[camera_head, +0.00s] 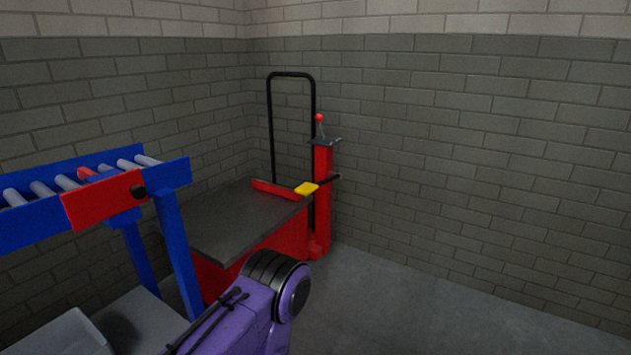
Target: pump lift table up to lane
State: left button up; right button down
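The lift table has a dark grey flat top (235,220) over a red body (270,252). It stands in the corner to the right of the roller lane's end, and its top looks lower than the lane. A black push handle (291,76) rises behind it. A red post (322,195) stands at its right end, with a red-knobbed lever (319,119) on top. A yellow pad (306,188) sits by the post at the table top. The lane (90,187) has blue rails and grey rollers. Neither gripper shows.
A red plate (103,201) with a black knob is on the lane's near rail. Blue legs (176,255) hold the lane up. A grey bin (60,335) is at the lower left. Brick walls close the corner. The floor (400,305) at the right is clear.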

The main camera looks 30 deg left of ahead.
aim_at(306, 188)
jog(key=i, duration=0.9)
jog(key=u, duration=2.25)
